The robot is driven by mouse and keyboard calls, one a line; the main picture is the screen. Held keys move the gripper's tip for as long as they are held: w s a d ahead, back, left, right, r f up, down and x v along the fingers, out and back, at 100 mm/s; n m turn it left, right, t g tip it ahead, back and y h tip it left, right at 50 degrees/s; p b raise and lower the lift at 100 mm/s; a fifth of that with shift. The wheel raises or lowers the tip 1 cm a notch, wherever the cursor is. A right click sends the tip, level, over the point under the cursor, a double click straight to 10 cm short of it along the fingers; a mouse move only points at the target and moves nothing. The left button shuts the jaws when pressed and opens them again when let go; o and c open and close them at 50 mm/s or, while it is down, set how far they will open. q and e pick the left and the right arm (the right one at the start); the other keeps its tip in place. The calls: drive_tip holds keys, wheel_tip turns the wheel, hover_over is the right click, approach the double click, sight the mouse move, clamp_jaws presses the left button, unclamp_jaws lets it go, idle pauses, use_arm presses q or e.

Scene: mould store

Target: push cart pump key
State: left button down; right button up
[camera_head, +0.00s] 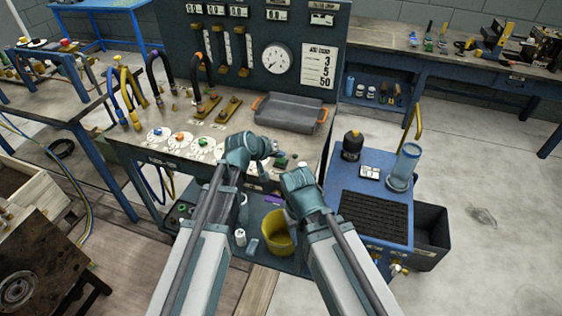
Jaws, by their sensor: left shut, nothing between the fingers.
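The blue cart (340,205) stands at the right of the bench. On its top are a small white box with dark marks (370,172), a black rounded pump-like part (352,146) and a clear cylinder (404,167). Which part is the pump key is too small to tell. My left gripper (268,157) is shut and empty over the bench's front edge, left of the cart and apart from it. A small green-topped piece (281,161) lies close by it. My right gripper (291,207) is near the cart's left side, its fingers mostly hidden by its own wrist.
The bench (222,132) holds a grey tray with orange handles (290,112) and several coloured knobs. A yellow bucket (277,232) sits on the lower shelf. A yellow handle (418,120) rises at the cart's back. Open floor (490,200) lies to the right.

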sight(279, 162)
use_arm(q)
drive_tip(key=shift+f+b, duration=0.4)
drive_tip(key=shift+r, duration=0.2)
idle(0.3)
drive_tip(key=shift+r+p, duration=0.75)
drive_tip(key=shift+p, duration=0.2)
wheel_tip(279, 162, up, 6)
drive_tip(key=p, duration=0.6)
